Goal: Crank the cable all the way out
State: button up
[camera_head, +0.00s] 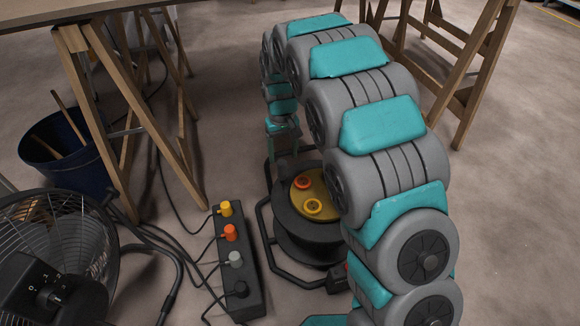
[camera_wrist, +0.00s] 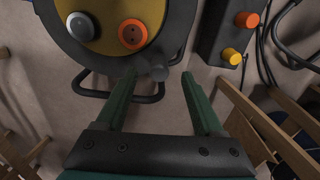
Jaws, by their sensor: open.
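The cable reel (camera_head: 300,222) stands on the floor, a black drum with a yellow top disc in a black tube frame. In the head view my arm hides its right side. In the wrist view the yellow disc (camera_wrist: 100,40) shows an orange socket and a grey one. My gripper (camera_wrist: 159,76) is open at the drum's rim, its two green fingers apart. A small dark grey knob (camera_wrist: 160,73), apparently the crank handle, lies between the fingertips in the picture; I cannot tell its depth, and no finger visibly closes on it. How much cable is wound is hidden.
A black socket box (camera_head: 236,275) with yellow, orange, grey and black plugs stands left of the reel. A fan (camera_head: 55,255), a dark blue bucket (camera_head: 68,150) and wooden trestles (camera_head: 120,110) are farther left. Cables trail across the floor.

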aim_at(282, 170)
jog(key=shift+w+a+f, duration=0.2)
jog(key=shift+w+f, duration=0.45)
jog(key=shift+f, duration=0.1)
notch_tip(282, 170, down, 8)
jog(key=shift+r+b, duration=0.2)
jog(key=shift+b, duration=0.3)
grip_shut()
dwell(0.7)
